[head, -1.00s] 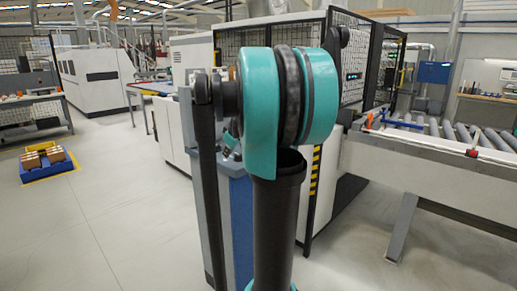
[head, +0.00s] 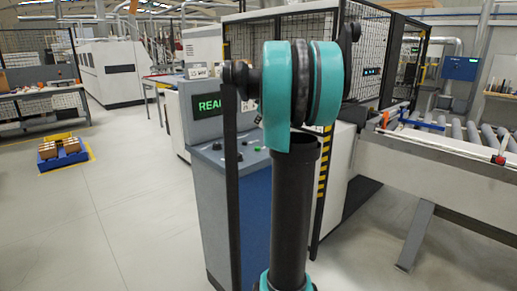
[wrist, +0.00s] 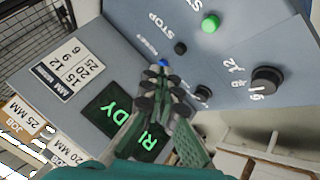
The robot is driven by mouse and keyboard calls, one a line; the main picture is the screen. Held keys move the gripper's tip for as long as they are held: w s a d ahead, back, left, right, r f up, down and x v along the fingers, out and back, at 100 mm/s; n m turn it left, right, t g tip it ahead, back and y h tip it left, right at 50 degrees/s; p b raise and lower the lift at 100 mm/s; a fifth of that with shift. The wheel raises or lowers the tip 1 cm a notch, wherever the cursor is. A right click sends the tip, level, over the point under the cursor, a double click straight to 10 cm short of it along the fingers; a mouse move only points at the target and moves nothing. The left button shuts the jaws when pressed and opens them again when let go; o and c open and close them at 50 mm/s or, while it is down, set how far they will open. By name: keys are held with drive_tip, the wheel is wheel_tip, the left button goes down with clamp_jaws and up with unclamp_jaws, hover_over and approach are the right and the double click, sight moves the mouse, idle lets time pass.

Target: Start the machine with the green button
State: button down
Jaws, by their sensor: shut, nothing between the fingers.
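The green button (wrist: 210,22) is a round cap on the sloped grey control panel (wrist: 240,45), at the top of the wrist view. In the head view a small green spot (head: 257,149) shows on the panel top, beside my arm. My gripper (wrist: 160,72) is shut and empty. Its tips appear beside a small blue button (wrist: 163,62), below and left of the green button in the picture. I cannot tell the height of the tips above the panel. In the head view my gripper cannot be made out behind my arm.
A dark button (wrist: 180,47) sits between the blue and green ones. Two black knobs (wrist: 265,80) (wrist: 203,93) stand on the panel. The screen (wrist: 122,120) shows green letters, partly hidden by my gripper.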

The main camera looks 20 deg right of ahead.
sight(258, 148)
drive_tip(key=shift+f, duration=4.4)
drive_tip(key=shift+f, duration=0.1)
drive_tip(key=shift+f, duration=0.3)
